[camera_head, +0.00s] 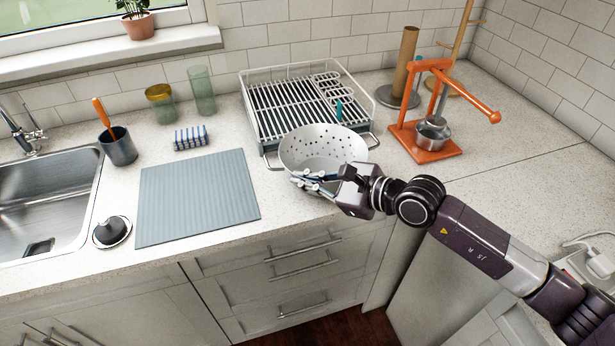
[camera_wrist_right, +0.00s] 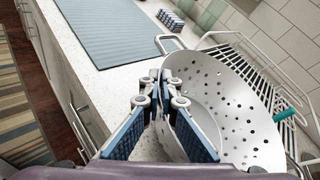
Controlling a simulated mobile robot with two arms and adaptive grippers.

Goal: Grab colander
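The colander (camera_head: 323,147) is a pale metal bowl with many small holes. It is at the front edge of the dish rack, over the counter. In the right wrist view the colander (camera_wrist_right: 225,105) fills the right side, its inside facing the camera. My right gripper (camera_head: 305,180) is at the colander's near rim. In the right wrist view the right gripper's fingers (camera_wrist_right: 158,92) with blue pads are close together, with the rim between them. The fingers hide part of the near rim, and I cannot see whether the colander's base touches the counter. My left gripper is not in view.
The dish rack (camera_head: 262,128) stands behind the colander. An orange press (camera_head: 425,155) and a paper-towel holder (camera_head: 404,62) are to the right. A grey-blue mat (camera_head: 197,197) lies left, beside the sink (camera_head: 40,195).

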